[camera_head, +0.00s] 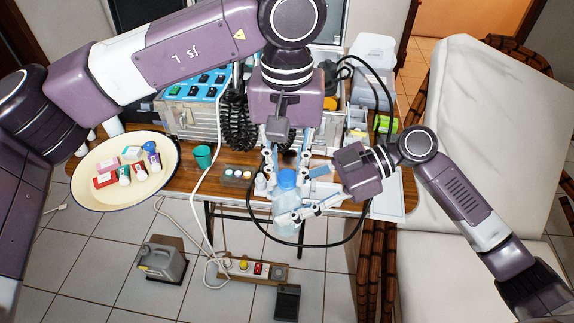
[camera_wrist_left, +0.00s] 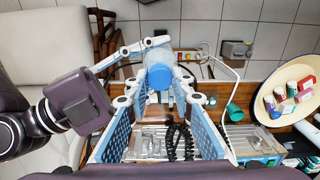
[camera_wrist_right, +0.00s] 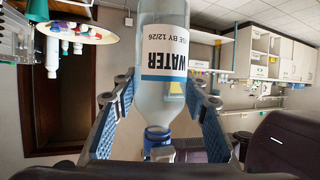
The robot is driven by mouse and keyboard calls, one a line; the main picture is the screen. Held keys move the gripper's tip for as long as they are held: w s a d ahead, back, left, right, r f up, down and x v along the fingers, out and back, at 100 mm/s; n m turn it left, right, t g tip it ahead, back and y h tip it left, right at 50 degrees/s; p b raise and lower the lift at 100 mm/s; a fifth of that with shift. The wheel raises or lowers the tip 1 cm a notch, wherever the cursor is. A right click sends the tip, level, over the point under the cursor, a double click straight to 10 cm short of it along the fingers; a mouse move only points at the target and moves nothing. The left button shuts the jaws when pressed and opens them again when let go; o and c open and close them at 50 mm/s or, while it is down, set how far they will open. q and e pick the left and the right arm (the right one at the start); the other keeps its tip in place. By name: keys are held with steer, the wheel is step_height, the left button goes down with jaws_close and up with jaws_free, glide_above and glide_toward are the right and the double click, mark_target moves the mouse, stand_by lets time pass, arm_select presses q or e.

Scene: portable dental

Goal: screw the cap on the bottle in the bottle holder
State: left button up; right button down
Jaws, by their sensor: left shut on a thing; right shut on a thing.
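A clear water bottle (camera_head: 285,212) with a blue top is held in front of the table's front edge. My right gripper (camera_head: 298,213) is shut around its body from the right. In the right wrist view the bottle (camera_wrist_right: 166,98) appears inverted between the finger pads, with its "WATER" label readable upside down. My left gripper (camera_head: 287,172) reaches down from above and is shut on the blue cap (camera_wrist_left: 160,77), at the bottle's top. Blue shows at the neck in the right wrist view. How far the cap is threaded cannot be told. I cannot make out a bottle holder.
A round tray (camera_head: 87,190) with several small bottles and boxes is at left. A green cup (camera_head: 203,156) and a block with small jars (camera_head: 238,176) stand on the table. A dental unit (camera_head: 190,120) is behind. A white chair (camera_head: 485,130) is at right.

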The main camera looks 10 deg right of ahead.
arm_select(q)
steer(key=m, duration=0.5)
steer(key=shift+m, duration=0.3)
steer(key=m, duration=0.4)
steer(key=shift+m, duration=0.3)
steer(key=o, duration=0.7)
steer(key=shift+c, duration=0.2)
steer(key=shift+r, duration=2.25)
steer(key=shift+c, duration=0.4)
